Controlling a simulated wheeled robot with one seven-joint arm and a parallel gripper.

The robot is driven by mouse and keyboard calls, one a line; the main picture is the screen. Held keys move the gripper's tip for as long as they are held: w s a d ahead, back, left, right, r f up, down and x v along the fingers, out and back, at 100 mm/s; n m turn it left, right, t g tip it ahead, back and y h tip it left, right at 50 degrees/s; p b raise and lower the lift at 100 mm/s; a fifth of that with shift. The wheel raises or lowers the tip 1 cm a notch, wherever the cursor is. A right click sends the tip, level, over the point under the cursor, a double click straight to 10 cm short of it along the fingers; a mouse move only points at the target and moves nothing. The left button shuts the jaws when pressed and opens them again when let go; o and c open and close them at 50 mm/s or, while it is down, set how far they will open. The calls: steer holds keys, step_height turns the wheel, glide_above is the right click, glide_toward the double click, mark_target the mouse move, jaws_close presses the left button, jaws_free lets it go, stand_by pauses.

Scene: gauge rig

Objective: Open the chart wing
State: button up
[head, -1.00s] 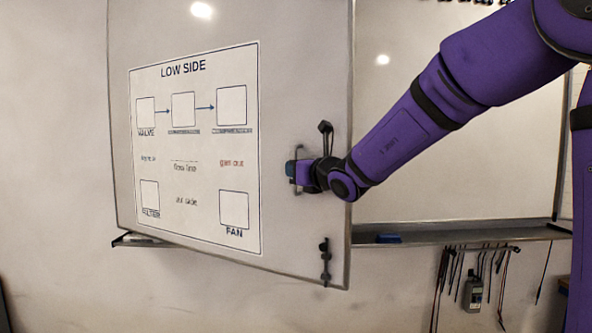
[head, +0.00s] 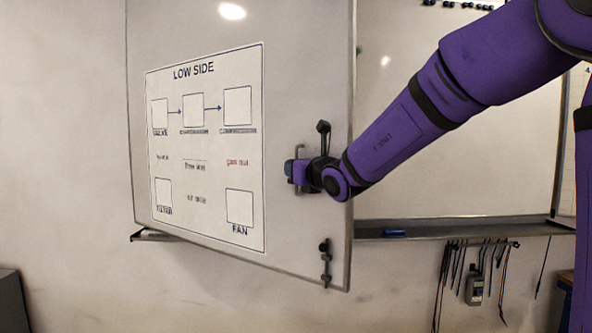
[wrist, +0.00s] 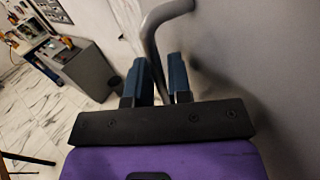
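The chart wing (head: 300,95) is a white hinged panel with a "LOW SIDE" chart (head: 205,235) on it. It stands swung out at an angle in front of the whiteboard behind. Its grey bar handle (head: 299,153) is near its right edge, and the handle also shows in the wrist view (wrist: 150,38). My gripper (head: 291,171) is at the handle. In the wrist view its two blue fingers (wrist: 158,80) stand on either side of the handle bar, with a narrow gap between them. Contact with the bar is hard to see.
A black latch (head: 325,262) sits low on the wing. The whiteboard (head: 455,150) behind has a tray (head: 450,230) with a blue eraser (head: 394,233). Hoses and a meter (head: 474,286) hang below. A grey cabinet (head: 12,300) stands at far left; the wall between is clear.

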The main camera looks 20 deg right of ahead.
steer(key=shift+s+d, duration=0.1)
steer(key=v, duration=1)
steer(key=shift+s, duration=0.3)
steer(key=shift+c, duration=0.5)
